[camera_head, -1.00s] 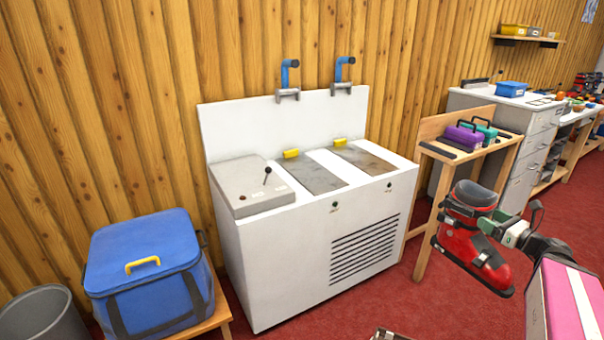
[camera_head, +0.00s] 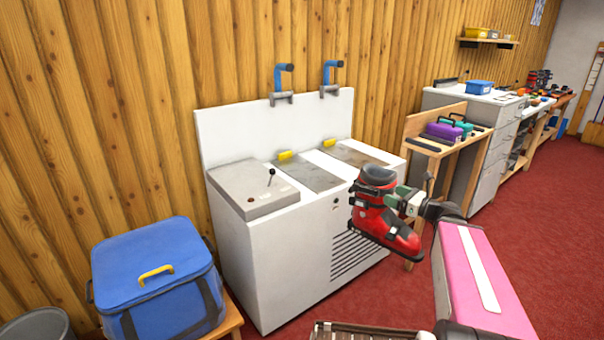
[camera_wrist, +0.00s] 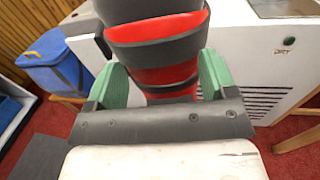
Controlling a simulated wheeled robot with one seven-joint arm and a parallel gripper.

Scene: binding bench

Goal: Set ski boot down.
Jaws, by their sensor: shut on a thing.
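A red and black ski boot (camera_head: 385,222) is held in the air, roughly upright, in front of the white machine's right part. My gripper (camera_head: 408,201) is shut on the boot from the right, at its upper part. In the wrist view the boot (camera_wrist: 165,60) fills the top middle, between the green fingers of my gripper (camera_wrist: 158,85). The boot's sole and toe are hidden in that view.
The white machine (camera_head: 285,270) has a grey lid and yellow handles on top. A blue cooler bag (camera_head: 150,270) sits on a wooden stand at left. A wooden bench (camera_head: 447,150) holds purple and teal tools. Red carpet (camera_head: 530,220) lies open at right.

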